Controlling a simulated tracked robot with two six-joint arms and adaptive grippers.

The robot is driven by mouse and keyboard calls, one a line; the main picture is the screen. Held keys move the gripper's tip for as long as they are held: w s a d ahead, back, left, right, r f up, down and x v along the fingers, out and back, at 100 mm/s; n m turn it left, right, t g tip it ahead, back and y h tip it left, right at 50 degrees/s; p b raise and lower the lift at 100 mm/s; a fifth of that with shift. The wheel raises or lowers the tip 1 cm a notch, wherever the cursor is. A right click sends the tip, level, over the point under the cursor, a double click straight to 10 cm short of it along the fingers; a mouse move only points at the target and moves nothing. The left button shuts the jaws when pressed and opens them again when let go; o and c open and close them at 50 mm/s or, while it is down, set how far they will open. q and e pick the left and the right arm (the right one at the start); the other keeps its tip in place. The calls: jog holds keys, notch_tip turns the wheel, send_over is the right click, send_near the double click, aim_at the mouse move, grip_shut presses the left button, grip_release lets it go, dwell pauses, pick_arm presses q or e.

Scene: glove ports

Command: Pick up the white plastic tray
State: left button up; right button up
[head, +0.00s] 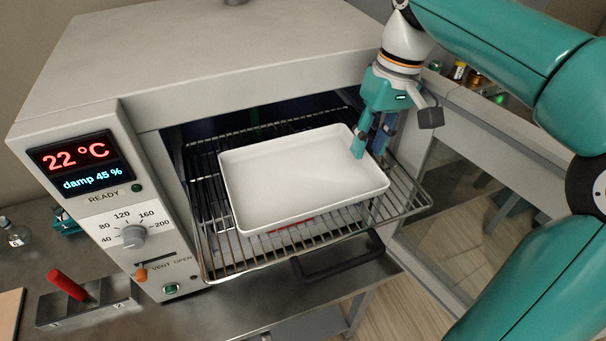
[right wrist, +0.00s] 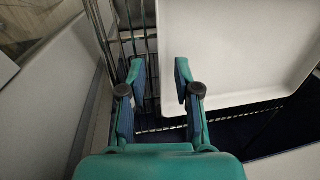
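The white plastic tray (head: 295,180) is a shallow rectangle with a raised rim, lying on a wire rack in the open oven-like cabinet. It looks empty. It also shows in the right wrist view (right wrist: 235,50), at the upper right. My right gripper (head: 369,151) is at the tray's right side, pointing down. Its fingers are spread, one over the inside of the tray and one outside the rim. The right wrist view shows the gap between the fingertips (right wrist: 158,68) with the tray's edge in it. My left gripper is not in view.
The wire rack (head: 408,190) sticks out of the grey cabinet (head: 220,50), whose roof overhangs the tray's back. A dark handle (head: 340,258) is below the rack. The display panel (head: 80,165) reads 22 °C. A red-handled item (head: 68,285) stands at lower left.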

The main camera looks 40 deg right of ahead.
jog(key=shift+a+f, duration=0.15)
jog(key=shift+f, duration=0.7)
grip_shut()
jog(key=shift+r, duration=0.15)
